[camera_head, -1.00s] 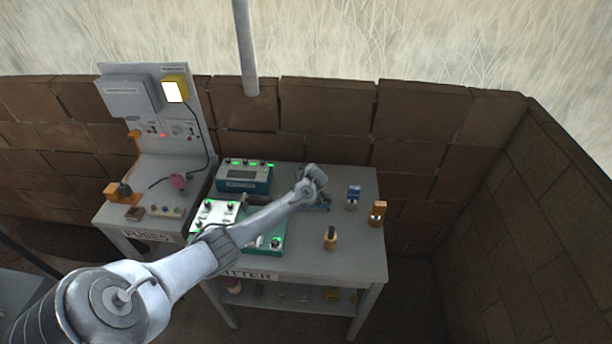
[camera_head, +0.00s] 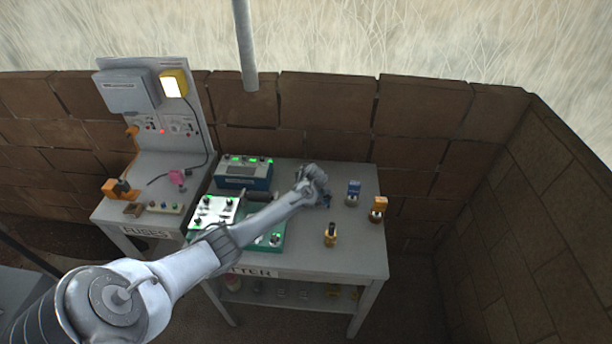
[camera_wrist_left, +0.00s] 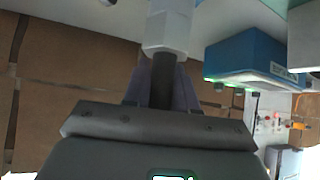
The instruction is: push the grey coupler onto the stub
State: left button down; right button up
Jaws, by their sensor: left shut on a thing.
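My left gripper (camera_head: 322,200) is low over the back right part of the grey table, at the end of my arm. In the left wrist view its fingers (camera_wrist_left: 162,88) are closed on the dark shaft of a piece with a light grey, hex-sided body, which I take for the grey coupler (camera_wrist_left: 168,30). The coupler points away from the fingers toward the tabletop, and its far end is cut off by the picture's top edge. I cannot pick out the stub in either view. My right gripper is not in view.
A blue device (camera_head: 244,177) and a green board (camera_head: 270,230) with a white panel (camera_head: 215,211) stand left of the gripper. A blue plug (camera_head: 353,192), an orange plug (camera_head: 378,208) and a yellow-and-black plug (camera_head: 331,235) stand to the right. The table's front right is clear.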

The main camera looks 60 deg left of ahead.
pick_arm(q)
jog(key=shift+f, duration=0.25)
jog(key=c, duration=0.8)
grip_release()
jog(key=shift+s+d+r, duration=0.15)
jog(key=shift+d+r, duration=0.2)
jog(key=shift+r, duration=0.15)
jog(key=shift+p+v, duration=0.65)
jog(key=shift+v, duration=4.15)
jog(key=shift+d+f, duration=0.1)
